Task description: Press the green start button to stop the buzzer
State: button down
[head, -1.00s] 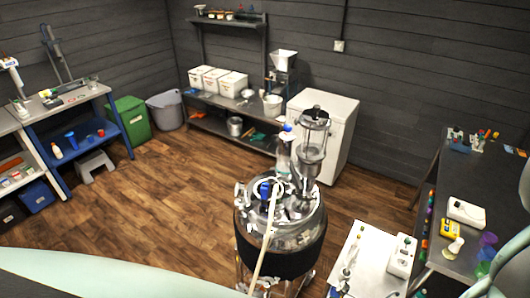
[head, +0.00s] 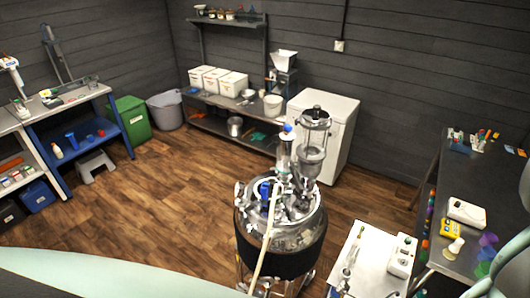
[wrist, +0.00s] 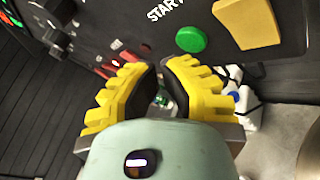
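The green start button (wrist: 191,39) shows in the wrist view on a dark panel, beside the white label START (wrist: 165,9). My gripper (wrist: 159,67) has yellow fingers with black pads. Its fingertips are drawn nearly together, with a narrow gap and nothing held between them. The tips appear just below and left of the button in the picture; a gap to the panel cannot be judged. The button and my gripper are not in the head view. The buzzer cannot be made out.
A yellow-orange plate (wrist: 246,22) sits right of the button. A black knob (wrist: 58,40) and red switches (wrist: 121,56) are on the panel's left. In the head view, a steel kettle (head: 281,240) stands mid-floor, and a dark bench (head: 480,190) is at right. Floor left of the kettle is clear.

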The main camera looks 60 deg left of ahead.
jog(key=shift+w+d, duration=0.1)
jog(key=shift+d, duration=0.05)
dwell(0.4)
jog(key=shift+w+d+b, duration=0.1)
jog(key=shift+d+b, duration=0.1)
jog(key=shift+b, duration=0.2)
jog(key=shift+w+d, duration=0.15)
jog(key=shift+d, duration=0.2)
dwell(0.7)
jog(key=shift+a+b, duration=0.1)
jog(key=shift+b, duration=0.2)
jog(key=shift+s+a, duration=0.35)
jog(key=shift+a, duration=0.3)
jog(key=a, duration=0.1)
jog(key=s+a+b, duration=0.1)
jog(key=a, duration=0.1)
jog(key=s+a, duration=0.1)
jog(key=shift+a, duration=0.25)
dwell(0.6)
